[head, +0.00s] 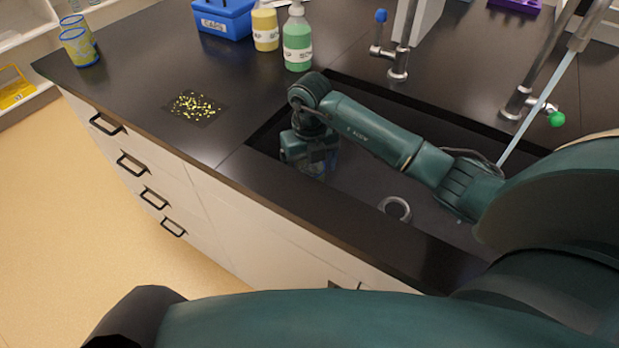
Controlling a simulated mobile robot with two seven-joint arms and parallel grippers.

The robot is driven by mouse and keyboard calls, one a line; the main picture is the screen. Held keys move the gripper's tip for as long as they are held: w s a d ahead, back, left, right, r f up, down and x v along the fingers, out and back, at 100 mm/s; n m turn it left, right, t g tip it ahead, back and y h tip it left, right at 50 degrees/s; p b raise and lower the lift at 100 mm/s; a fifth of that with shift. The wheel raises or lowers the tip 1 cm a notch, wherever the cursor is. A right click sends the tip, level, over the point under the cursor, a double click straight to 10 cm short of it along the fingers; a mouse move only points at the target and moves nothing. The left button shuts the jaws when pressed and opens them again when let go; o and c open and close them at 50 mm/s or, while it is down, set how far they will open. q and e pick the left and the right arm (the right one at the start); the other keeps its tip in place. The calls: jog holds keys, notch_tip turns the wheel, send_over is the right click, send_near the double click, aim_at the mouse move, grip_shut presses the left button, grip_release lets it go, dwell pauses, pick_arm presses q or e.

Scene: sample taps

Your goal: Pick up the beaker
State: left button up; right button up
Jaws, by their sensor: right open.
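My right arm reaches from the right over the dark sink (365,200). My right gripper (316,172) points down inside the sink's left end, near its left wall. It is open. A bluish, see-through shape shows at its fingers; it may be the beaker, but it is too small and covered to tell, and I cannot tell whether the fingers touch it. Two yellowish cups with blue rims (78,48) stand at the counter's far left. My left gripper is not in view.
A running tap (517,103) with a green knob and a blue-knobbed tap (397,74) stand behind the sink. A green bottle (298,45), a yellow bottle (265,30) and a blue caddy (222,18) stand at the back. A speckled dark mat (172,106) lies left.

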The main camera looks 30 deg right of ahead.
jog(key=shift+f, duration=0.95)
jog(key=c, duration=1)
